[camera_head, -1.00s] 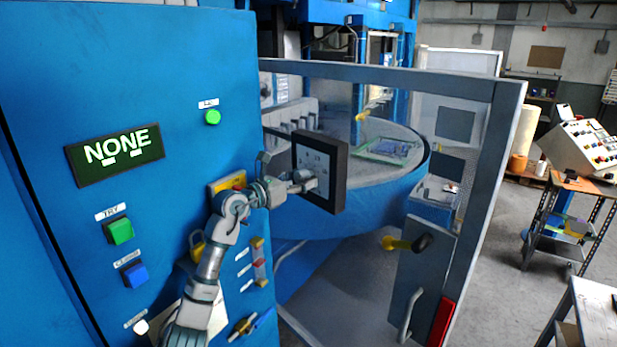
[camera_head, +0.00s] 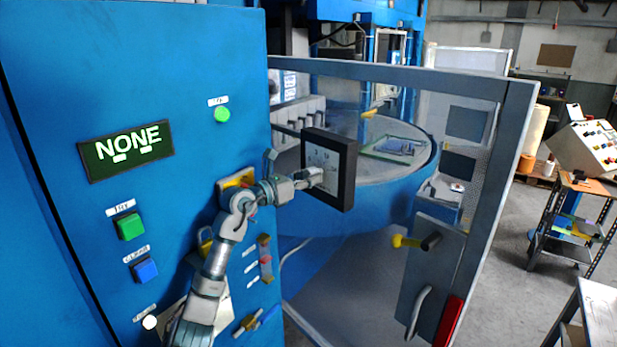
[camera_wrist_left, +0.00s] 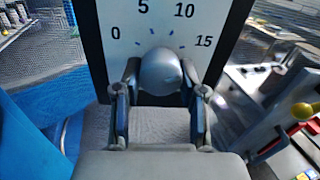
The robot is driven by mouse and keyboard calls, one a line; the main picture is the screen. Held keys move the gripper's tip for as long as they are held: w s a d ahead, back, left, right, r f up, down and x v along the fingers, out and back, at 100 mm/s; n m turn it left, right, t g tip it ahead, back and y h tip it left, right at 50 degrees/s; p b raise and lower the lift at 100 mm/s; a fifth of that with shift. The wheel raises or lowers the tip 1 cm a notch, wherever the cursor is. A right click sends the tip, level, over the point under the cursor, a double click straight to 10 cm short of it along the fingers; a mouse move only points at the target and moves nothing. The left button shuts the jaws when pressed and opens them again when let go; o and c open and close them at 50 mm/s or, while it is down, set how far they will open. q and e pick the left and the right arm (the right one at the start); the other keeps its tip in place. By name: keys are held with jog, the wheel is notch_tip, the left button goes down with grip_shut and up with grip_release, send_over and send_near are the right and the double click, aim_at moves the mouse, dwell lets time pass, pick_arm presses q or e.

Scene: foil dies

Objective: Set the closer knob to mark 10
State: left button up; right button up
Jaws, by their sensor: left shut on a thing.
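The dial box (camera_head: 346,170) with a dark frame and white face stands out from the blue cabinet in the head view. In the left wrist view its white dial face (camera_wrist_left: 205,18) shows marks 0, 5, 10 and 15. The round grey knob (camera_wrist_left: 160,68) is at the lower middle of that face. My left gripper (camera_head: 315,177) is at the dial, its two fingers shut on the knob from both sides. I cannot see a pointer on the knob, so its setting cannot be read. My right gripper is not in view.
The blue cabinet carries a display (camera_head: 126,150) reading NONE, a green button (camera_head: 130,226), a blue button (camera_head: 145,269) and a lit green lamp (camera_head: 222,115). A framed clear door (camera_head: 513,150) stands right of the dial, with a yellow-and-black handle (camera_head: 418,242).

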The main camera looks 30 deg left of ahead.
pick_arm(q)
jog(key=n+p, duration=0.1)
jog(key=n, duration=0.2)
jog(key=shift+r+p, duration=0.2)
jog(key=shift+p, duration=0.15)
jog(key=n+p, duration=0.2)
jog(key=n, duration=0.3)
jog(key=shift+p, duration=0.3)
jog(key=shift+n, duration=0.3)
jog(key=o, duration=1)
jog(key=shift+c, duration=0.2)
jog(key=shift+o, duration=0.9)
jog(key=shift+a, duration=0.1)
jog(key=shift+a+f, duration=0.15)
